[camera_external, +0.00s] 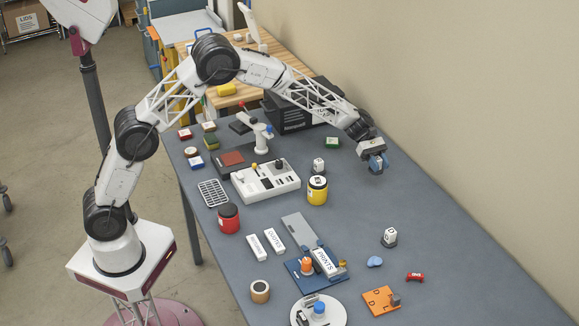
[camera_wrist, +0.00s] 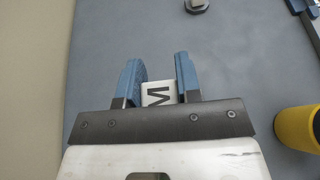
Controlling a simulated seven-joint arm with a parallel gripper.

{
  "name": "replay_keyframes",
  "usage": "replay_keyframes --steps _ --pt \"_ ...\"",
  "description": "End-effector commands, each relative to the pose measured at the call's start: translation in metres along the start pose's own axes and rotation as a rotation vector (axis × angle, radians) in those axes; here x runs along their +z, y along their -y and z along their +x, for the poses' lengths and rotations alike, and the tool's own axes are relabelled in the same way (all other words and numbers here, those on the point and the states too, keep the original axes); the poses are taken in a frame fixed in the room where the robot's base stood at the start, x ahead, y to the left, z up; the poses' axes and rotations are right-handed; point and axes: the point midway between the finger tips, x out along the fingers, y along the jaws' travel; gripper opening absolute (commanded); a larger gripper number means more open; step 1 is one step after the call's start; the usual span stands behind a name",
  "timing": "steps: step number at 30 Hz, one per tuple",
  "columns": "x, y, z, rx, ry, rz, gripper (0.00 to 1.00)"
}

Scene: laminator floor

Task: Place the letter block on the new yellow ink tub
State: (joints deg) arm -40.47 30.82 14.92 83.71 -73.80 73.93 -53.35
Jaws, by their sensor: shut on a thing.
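My gripper (camera_external: 377,162) is raised above the far right part of the grey table. In the wrist view, its two blue fingers (camera_wrist: 159,72) are shut on a white letter block (camera_wrist: 158,93) marked with a black M or W. The block is mostly hidden by the fingers in the external view. The yellow ink tub (camera_external: 317,190), with a dark rim and pale top, stands upright on the table, left of and nearer than my gripper. Part of it shows at the right edge of the wrist view (camera_wrist: 300,128). The held block is apart from the tub.
White lettered blocks stand behind the yellow tub (camera_external: 319,165) and at right (camera_external: 390,236). A red tub (camera_external: 228,218), a white device (camera_external: 265,182) and a blue fixture (camera_external: 305,278) lie left and nearer. Table right of the tub is clear.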

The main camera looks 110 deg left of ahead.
Motion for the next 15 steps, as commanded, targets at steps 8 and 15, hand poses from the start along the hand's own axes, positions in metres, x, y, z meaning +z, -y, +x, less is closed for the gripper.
replay_keyframes --steps 8,15 --pt "0.005 0.038 -0.018 0.004 -0.001 -0.001 0.0" --pt "0.009 0.083 -0.036 0.009 -0.002 -0.003 0.0"
